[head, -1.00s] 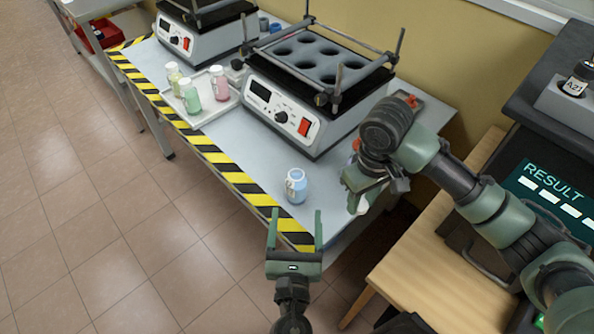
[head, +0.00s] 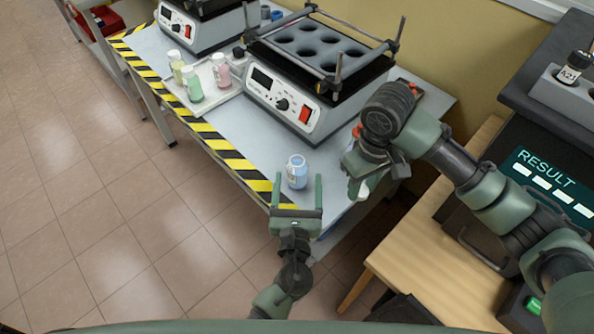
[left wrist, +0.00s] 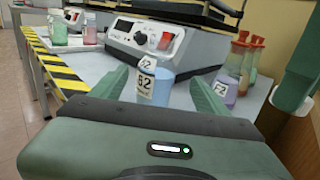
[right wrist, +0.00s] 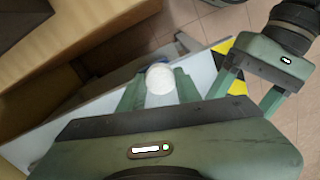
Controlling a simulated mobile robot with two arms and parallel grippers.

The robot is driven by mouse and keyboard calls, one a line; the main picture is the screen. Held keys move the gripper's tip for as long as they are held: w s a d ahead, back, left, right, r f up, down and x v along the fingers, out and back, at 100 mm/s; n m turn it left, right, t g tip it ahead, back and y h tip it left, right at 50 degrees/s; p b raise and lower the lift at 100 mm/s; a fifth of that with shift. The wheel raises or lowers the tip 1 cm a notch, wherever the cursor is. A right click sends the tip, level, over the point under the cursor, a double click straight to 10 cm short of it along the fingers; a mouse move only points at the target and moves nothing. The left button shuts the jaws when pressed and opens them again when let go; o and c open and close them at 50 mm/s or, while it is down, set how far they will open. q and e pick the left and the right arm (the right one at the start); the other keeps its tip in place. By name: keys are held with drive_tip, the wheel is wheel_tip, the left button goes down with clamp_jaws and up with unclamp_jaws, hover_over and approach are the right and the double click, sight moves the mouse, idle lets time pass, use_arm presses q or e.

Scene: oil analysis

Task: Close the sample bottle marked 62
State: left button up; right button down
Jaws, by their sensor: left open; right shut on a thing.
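The blue sample bottle (head: 297,172) stands upright near the striped edge of the table, with no cap visible on its clear neck. In the left wrist view its label reads 62 (left wrist: 145,83). My left gripper (head: 297,193) is open, its fingers pointing at the bottle from the near side, one to either side of it in the left wrist view. My right gripper (head: 360,184) is shut on a white round cap (right wrist: 160,79), right of the bottle and apart from it.
Behind stands a hotplate shaker (head: 290,103) with a rack. A tray (head: 208,101) holds yellow, green and pink bottles at left. Red-capped bottles (left wrist: 229,76) stand right of the bottle in the left wrist view. A wooden stand (head: 412,258) is at right.

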sight(296, 177)
use_arm(q)
drive_tip(key=shift+w+a, duration=0.1)
drive_tip(key=shift+w, duration=0.3)
use_arm(e)
drive_tip(key=shift+r, duration=0.15)
use_arm(q)
drive_tip(key=w, duration=0.4)
drive_tip(key=shift+w+a+f+p, duration=0.1)
drive_tip(key=shift+w+f+p, duration=0.15)
drive_tip(key=shift+p, duration=0.15)
use_arm(e)
drive_tip(key=shift+r, duration=0.25)
use_arm(q)
drive_tip(key=shift+r, duration=0.1)
drive_tip(key=shift+s, duration=0.1)
drive_tip(key=c, duration=1.6)
drive_tip(key=shift+r, duration=0.1)
